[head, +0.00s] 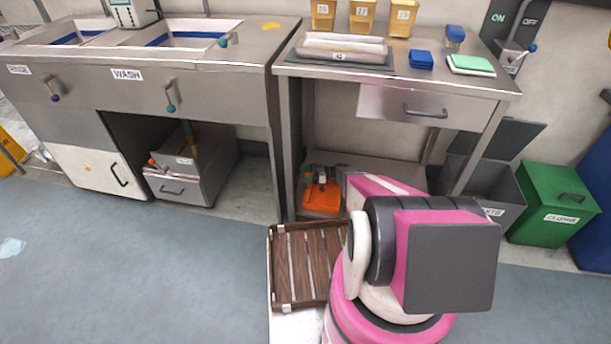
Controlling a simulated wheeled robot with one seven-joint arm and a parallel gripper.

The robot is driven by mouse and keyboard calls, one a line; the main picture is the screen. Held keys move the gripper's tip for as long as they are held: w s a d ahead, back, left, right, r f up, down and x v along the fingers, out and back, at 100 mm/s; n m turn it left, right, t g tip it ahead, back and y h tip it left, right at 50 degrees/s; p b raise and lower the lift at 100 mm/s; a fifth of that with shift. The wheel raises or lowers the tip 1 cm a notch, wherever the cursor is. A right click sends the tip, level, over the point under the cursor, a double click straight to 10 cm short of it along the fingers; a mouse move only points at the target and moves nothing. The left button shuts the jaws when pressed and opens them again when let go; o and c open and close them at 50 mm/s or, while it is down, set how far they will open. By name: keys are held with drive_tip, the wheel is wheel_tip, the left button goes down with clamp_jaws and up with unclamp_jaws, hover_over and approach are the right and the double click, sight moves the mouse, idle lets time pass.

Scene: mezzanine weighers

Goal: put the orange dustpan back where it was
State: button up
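The orange dustpan (322,199) is low at the centre, at the opening under the steel table with the drawer. My gripper (322,178) reaches in from the right, directly behind or above the dustpan in the picture. Its dark fingers are small and overlap the dustpan's upper end. I cannot tell whether they are open, or shut on it. My pink and black arm hides the area to the right of the dustpan. Whether the dustpan rests on the lower shelf or hangs above it is not clear.
The brown slatted tray (305,262) is in front, below the dustpan. The steel table (300,68) stands above, with a table leg left of the dustpan. A sink unit (220,85) is at the left, a grey bin (490,185) and green bin (555,200) at the right. The left floor is mostly clear.

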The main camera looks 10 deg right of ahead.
drive_tip(key=shift+r, duration=0.15)
drive_tip(key=d, duration=1.1)
drive_tip(key=s+a+r+m+g+h, duration=0.1)
drive_tip(key=s+a+r+m+h, duration=0.25)
drive_tip(key=s+r, duration=0.25)
drive_tip(key=s+a+r+m+g+h, duration=0.2)
drive_tip(key=s+a+r+m+h, duration=0.15)
drive_tip(key=s+r+h, duration=0.2)
drive_tip(key=s+d+r+m+t+h, duration=0.3)
drive_tip(key=s+r+m+h, duration=0.6)
drive_tip(key=r, duration=0.6)
drive_tip(key=s+m, duration=0.2)
drive_tip(key=shift+s+r, duration=0.3)
